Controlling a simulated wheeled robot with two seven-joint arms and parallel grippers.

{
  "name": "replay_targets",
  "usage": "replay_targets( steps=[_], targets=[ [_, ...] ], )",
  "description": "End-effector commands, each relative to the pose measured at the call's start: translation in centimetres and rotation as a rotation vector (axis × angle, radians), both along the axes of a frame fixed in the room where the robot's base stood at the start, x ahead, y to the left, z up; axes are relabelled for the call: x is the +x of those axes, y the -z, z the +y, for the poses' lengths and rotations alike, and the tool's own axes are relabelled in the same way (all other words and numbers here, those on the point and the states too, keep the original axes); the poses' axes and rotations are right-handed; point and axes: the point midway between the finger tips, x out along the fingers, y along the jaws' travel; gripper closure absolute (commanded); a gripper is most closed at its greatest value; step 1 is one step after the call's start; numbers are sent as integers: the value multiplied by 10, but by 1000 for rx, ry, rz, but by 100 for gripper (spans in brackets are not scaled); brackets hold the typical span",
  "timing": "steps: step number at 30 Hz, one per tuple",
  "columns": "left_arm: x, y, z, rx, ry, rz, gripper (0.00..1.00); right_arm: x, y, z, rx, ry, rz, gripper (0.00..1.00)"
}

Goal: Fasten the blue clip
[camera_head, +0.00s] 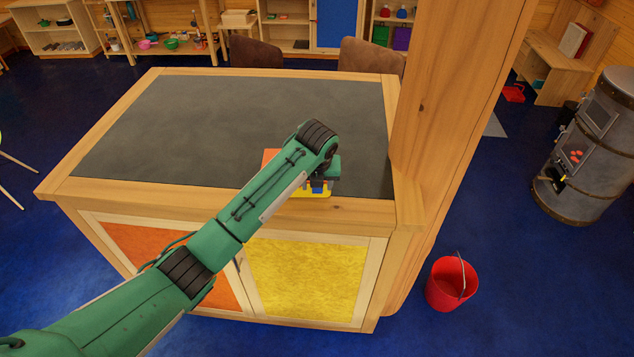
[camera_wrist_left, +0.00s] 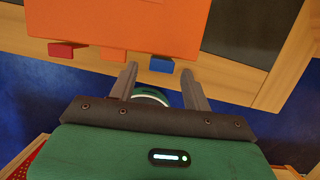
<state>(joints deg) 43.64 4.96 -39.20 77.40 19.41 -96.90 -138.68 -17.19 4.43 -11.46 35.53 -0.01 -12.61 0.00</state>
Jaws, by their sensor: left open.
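In the left wrist view, the blue clip (camera_wrist_left: 161,65) is a small block at the near edge of an orange board or box (camera_wrist_left: 120,22). A red clip (camera_wrist_left: 67,50) sticks out further left, and an orange tab lies just left of the blue one. My left gripper (camera_wrist_left: 158,72) is open, its fingertips on either side of the blue clip; I cannot tell whether they touch it. In the head view, my left wrist covers most of the orange piece (camera_head: 271,157). Some blue and yellow shows below the wrist, and the fingers are largely hidden. My right gripper is not in view.
The orange piece is at the near right of a wood-rimmed counter (camera_head: 200,183) with a dark, clear top. A thick wooden post (camera_head: 445,110) stands at its right. A red bucket (camera_head: 452,284) is on the blue floor; a stove (camera_head: 590,150) stands far right.

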Motion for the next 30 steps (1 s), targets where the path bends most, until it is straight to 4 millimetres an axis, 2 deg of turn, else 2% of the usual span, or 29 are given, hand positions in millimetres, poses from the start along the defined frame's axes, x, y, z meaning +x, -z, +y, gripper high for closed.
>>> replay_targets(
  steps=[4, 8, 19, 21, 30],
  targets=[
    [-1, -4, 0, -1, 0, -2, 51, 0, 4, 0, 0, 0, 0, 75],
    [-5, -20, -1, -1, 2, -5, 51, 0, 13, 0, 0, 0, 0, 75],
    [-30, -102, -3, -1, 2, -6, 51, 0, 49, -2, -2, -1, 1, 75],
    [-32, -117, -1, 3, 0, -5, 51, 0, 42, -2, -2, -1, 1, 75],
    [-38, -132, -3, 1, 0, 0, 51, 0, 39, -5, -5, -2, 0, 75]
  ],
)
